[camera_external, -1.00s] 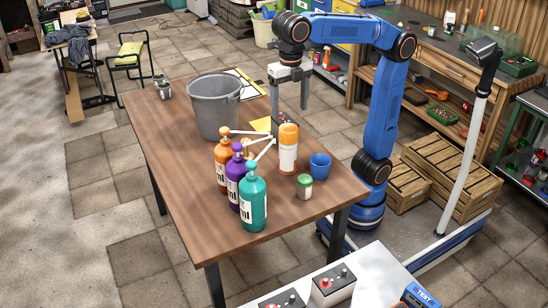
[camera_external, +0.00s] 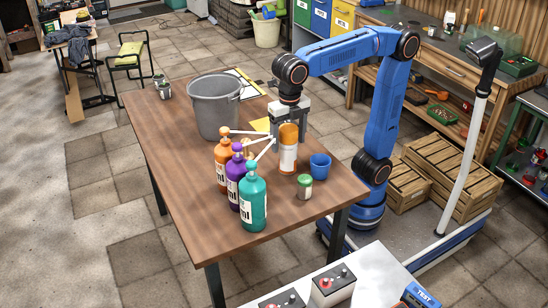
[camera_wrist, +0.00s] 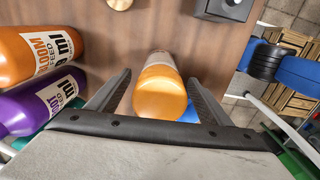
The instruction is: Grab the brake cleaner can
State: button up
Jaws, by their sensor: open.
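The brake cleaner can, which I take to be the white can with the orange cap (camera_external: 288,158), stands upright on the wooden table (camera_external: 218,242). My gripper (camera_external: 290,136) is open, pointing down just above and around the can's top. In the wrist view the can's orange cap (camera_wrist: 160,92) lies between the two open fingers of my gripper (camera_wrist: 161,88), with a gap on each side. The can's lower part is partly hidden by its cap in that view.
Orange (camera_external: 222,172), purple (camera_external: 235,180) and teal (camera_external: 252,203) pump bottles stand left of the can. A blue cup (camera_external: 320,166) and a green-lidded jar (camera_external: 305,187) are close on its right. A grey bucket (camera_external: 214,108) stands behind. The table's front is clear.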

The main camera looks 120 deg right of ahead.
jog(key=shift+f, duration=1.95)
jog(key=shift+c, duration=0.3)
jog(key=c, duration=1.3)
jog(key=shift+r, duration=0.15)
